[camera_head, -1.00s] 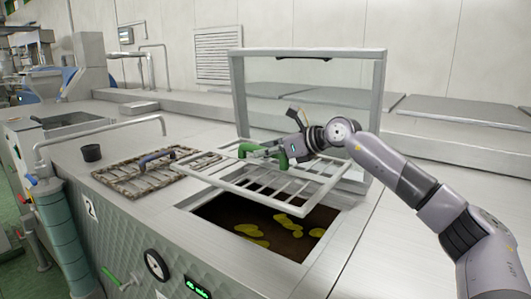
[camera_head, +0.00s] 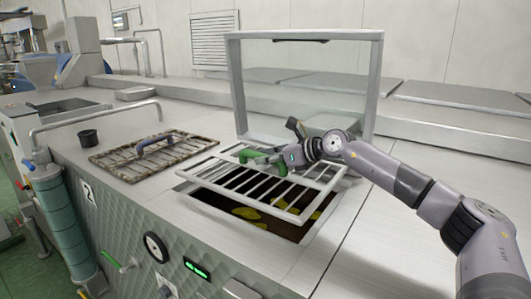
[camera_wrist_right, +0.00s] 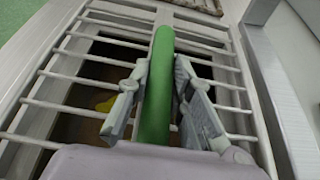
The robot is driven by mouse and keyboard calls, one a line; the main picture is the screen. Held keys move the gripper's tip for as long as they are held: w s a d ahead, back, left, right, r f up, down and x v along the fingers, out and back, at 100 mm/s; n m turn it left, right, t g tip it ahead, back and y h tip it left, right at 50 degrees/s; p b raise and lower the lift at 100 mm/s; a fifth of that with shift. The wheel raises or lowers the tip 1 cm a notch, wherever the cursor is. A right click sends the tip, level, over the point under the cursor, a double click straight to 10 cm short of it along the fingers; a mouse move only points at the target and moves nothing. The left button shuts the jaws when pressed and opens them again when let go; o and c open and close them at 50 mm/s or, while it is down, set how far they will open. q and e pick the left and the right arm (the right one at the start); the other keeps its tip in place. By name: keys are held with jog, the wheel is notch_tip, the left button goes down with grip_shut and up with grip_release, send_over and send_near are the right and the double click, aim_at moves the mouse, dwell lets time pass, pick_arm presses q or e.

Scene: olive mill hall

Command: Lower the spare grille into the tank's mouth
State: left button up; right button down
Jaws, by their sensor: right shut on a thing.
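The spare grille (camera_head: 238,197) is a pale grey metal frame with parallel bars and a green handle (camera_head: 249,155). My right gripper (camera_head: 276,160) is shut on that handle; the right wrist view shows its two fingers on either side of the green handle (camera_wrist_right: 158,92). The grille hangs above the tank's mouth (camera_head: 208,197), a dark rectangular opening with yellow patches inside. It covers much of the opening, with its left corner reaching over the left rim and a gap below its front edge. My left gripper is not in view.
A soiled brown grille (camera_head: 122,157) with a blue handle lies on the deck left of the mouth. A raised lid frame (camera_head: 238,88) stands behind the mouth. A small black cup (camera_head: 88,138) and a bent rail (camera_head: 95,112) are further left. The deck at right is clear.

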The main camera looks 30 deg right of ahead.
aim_at(267, 175)
jog(key=shift+w+d+f+b, duration=0.15)
jog(key=shift+d+f+b, duration=0.05)
jog(key=shift+f+b, duration=2.05)
jog(key=shift+f, duration=0.7)
